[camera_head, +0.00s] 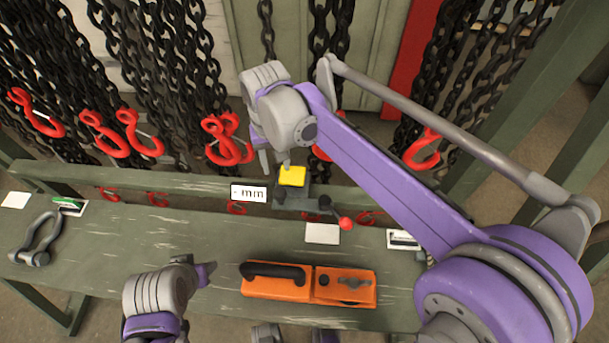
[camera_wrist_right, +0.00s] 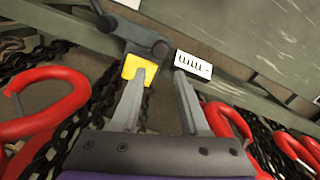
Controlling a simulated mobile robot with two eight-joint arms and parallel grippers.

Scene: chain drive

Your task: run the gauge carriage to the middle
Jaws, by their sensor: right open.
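The gauge carriage (camera_head: 291,197) is a small dark block with a yellow top (camera_head: 292,176), on the green rail behind the bench. A dark lever with a red knob (camera_head: 346,223) sticks out to its right. A white display reading "- mm" (camera_head: 249,193) is just left of it. My right gripper (camera_head: 276,166) is open and empty at the yellow top. In the right wrist view, one finger of this gripper (camera_wrist_right: 160,76) overlaps the yellow top (camera_wrist_right: 140,66); contact cannot be told. My left gripper (camera_head: 203,273) is low over the bench, its jaws unclear.
An orange tool case (camera_head: 262,284) lies on the green bench (camera_head: 140,240). A shackle (camera_head: 38,240) lies at the left. Chains with red hooks (camera_head: 228,140) hang behind the rail. White cards (camera_head: 322,234) lie along the bench's back edge.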

